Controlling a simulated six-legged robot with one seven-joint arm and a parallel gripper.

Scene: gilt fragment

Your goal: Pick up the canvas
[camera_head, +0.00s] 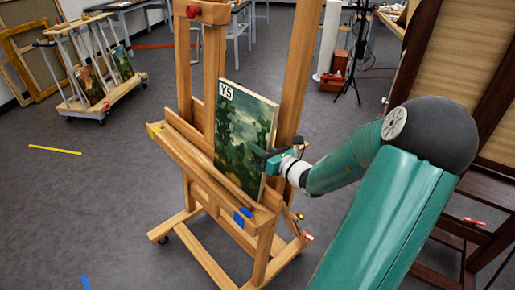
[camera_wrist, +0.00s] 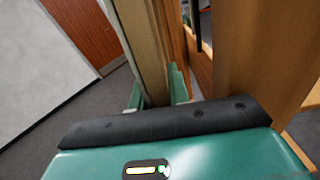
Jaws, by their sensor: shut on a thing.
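The canvas (camera_head: 240,130) is a dark green landscape painting with a white label reading Y5 at its upper left corner. It stands on the ledge of a wooden easel (camera_head: 188,150), leaning slightly back. My gripper (camera_head: 272,162) is at the canvas's right edge, shut on it. In the wrist view the canvas's edge (camera_wrist: 142,45) runs down between the green fingers of my gripper (camera_wrist: 160,95). The canvas's lower end is hidden there behind the dark gripper body.
An easel post (camera_wrist: 265,50) stands close beside the gripper in the wrist view. A dark wooden easel (camera_head: 480,180) is at the right. A wheeled rack (camera_head: 100,100) with paintings stands at the back left. The grey floor at the left is mostly clear.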

